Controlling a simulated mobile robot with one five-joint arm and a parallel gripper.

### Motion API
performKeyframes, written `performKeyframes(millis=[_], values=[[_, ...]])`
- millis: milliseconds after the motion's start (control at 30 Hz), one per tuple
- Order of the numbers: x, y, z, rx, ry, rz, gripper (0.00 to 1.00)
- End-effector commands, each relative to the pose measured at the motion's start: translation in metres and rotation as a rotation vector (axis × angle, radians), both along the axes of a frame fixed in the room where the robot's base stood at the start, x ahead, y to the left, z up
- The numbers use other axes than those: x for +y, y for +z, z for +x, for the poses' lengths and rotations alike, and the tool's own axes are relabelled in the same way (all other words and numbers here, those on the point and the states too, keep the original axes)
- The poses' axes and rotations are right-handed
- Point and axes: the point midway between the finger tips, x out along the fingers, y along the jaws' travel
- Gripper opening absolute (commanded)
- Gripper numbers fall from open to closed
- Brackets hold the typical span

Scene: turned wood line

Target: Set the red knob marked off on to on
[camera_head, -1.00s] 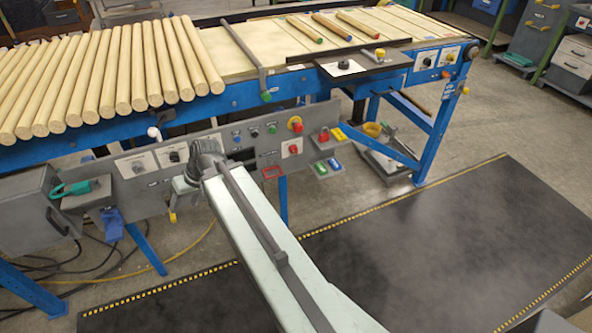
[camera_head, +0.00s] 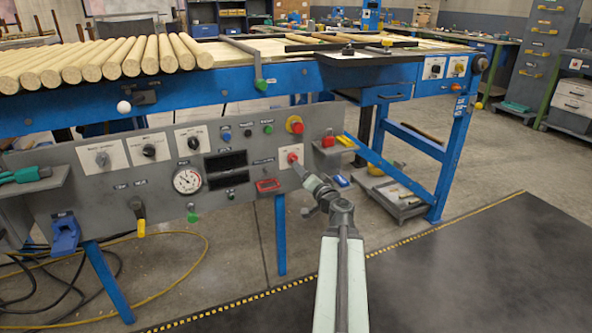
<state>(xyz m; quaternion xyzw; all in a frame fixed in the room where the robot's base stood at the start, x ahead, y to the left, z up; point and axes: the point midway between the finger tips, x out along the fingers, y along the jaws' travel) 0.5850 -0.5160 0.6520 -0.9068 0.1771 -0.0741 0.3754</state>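The red knob (camera_head: 292,157) sits on a small white plate at the right part of the grey control panel (camera_head: 130,185). The plate's lettering is too small to read, and I cannot tell which way the knob points. My gripper (camera_head: 298,166) reaches up from the lower right, with its tip at the knob's lower right side. It looks very close to the knob or touching it. The fingers are too small and too end-on to show whether they are open or shut.
A red and yellow stop button (camera_head: 294,124) is just above the knob. A red-framed switch (camera_head: 267,185) is to its lower left, and a red block (camera_head: 328,141) to its right. Black knobs, a gauge (camera_head: 187,180) and a yellow-handled valve (camera_head: 139,217) are further left.

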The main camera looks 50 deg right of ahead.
Motion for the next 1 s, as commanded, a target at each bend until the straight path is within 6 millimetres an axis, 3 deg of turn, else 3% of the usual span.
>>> performKeyframes(millis=[467,733,767,933,1000], values=[[-0.028,0.0,0.067,0.001,0.003,0.001,0.54],[-0.028,0.0,0.072,0.001,0.003,0.001,0.54],[-0.028,0.0,0.071,0.001,0.003,0.001,0.51],[-0.029,0.0,0.071,0.001,0.001,0.001,0.04],[-0.036,0.0,0.07,0.001,-0.001,0.001,0.0]])
